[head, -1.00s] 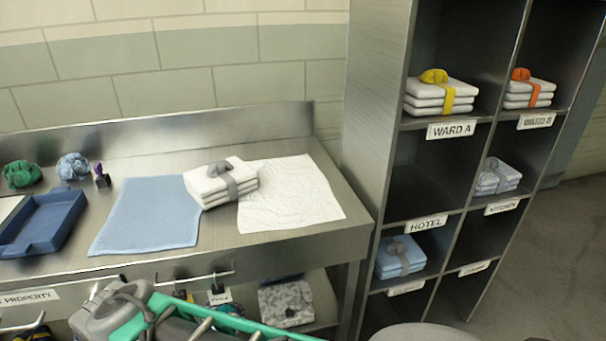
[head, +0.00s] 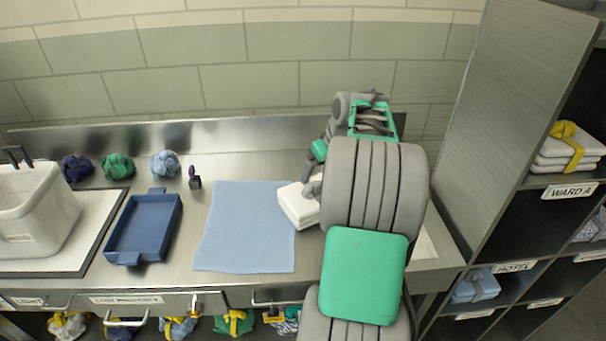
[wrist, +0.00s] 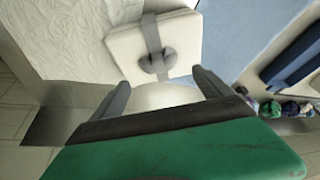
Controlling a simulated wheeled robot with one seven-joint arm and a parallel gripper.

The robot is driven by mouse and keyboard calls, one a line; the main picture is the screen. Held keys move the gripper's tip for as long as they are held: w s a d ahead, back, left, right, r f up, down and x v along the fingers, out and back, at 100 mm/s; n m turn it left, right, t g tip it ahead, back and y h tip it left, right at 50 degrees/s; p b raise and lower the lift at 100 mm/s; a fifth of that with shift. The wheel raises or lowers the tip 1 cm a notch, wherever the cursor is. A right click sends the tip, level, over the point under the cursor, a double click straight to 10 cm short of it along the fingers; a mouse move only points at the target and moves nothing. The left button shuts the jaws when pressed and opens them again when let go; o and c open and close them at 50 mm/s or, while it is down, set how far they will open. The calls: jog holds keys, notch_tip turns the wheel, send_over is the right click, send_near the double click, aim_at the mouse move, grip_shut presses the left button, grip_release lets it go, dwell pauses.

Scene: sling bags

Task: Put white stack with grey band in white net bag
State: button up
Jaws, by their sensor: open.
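The white stack with a grey band and knot (head: 297,206) lies on the counter at the right edge of the light blue cloth, partly hidden by my arm. It also shows in the wrist view (wrist: 126,50), knot facing my gripper. My gripper (wrist: 160,88) is open and empty, with the knot just ahead of and between its fingertips; I cannot tell whether they touch. At the far left of the head view stands a white open-topped bag (head: 35,212) with dark handles. Its net weave is not clear.
The light blue cloth (head: 243,228) lies flat beside a blue tray (head: 146,230). Several bundles (head: 118,167) and a small dark item with a purple top (head: 194,178) stand along the back. A white textured cloth (wrist: 80,45) lies under or beside the stack. Shelves stand right.

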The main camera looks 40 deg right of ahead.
aim_at(315, 183)
jog(key=x, duration=0.2)
jog(key=p+x, duration=0.1)
jog(key=x, duration=0.2)
jog(key=p+x, duration=0.1)
jog(key=x, duration=0.1)
jog(key=shift+w+d+f, duration=0.1)
jog(key=shift+w+d, duration=0.15)
jog(key=shift+w, duration=0.15)
grip_shut()
dwell(0.5)
